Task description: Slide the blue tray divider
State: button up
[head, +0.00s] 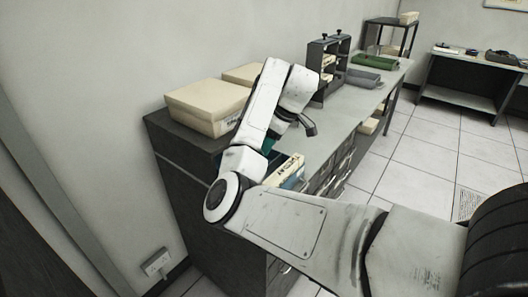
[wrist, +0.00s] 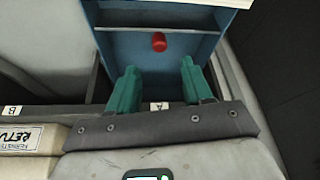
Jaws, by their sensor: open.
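The blue tray divider (wrist: 122,48) is a blue panel with a red knob (wrist: 159,42) on its face, at the top middle of the wrist view. My gripper (wrist: 159,70) has two green fingers, spread apart and empty. They point at the blue panel, one on each side below the knob, and the knob is not between them. I cannot tell whether the fingertips touch the panel. In the head view a green part of my gripper (head: 268,146) shows behind my arm, and the arm hides most of the tray area.
A label A (wrist: 158,106) and a label B (wrist: 12,110) mark a dark rail. A lettered pale box (wrist: 30,140) lies at lower left. In the head view, beige boxes (head: 205,106) stand behind my arm, and a grey counter (head: 345,120) runs right towards a dark rack (head: 328,70).

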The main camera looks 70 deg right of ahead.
jog(key=p+v, duration=0.1)
jog(key=v, duration=0.2)
jog(key=shift+s+f, duration=0.1)
jog(key=shift+s, duration=0.05)
dwell(0.6)
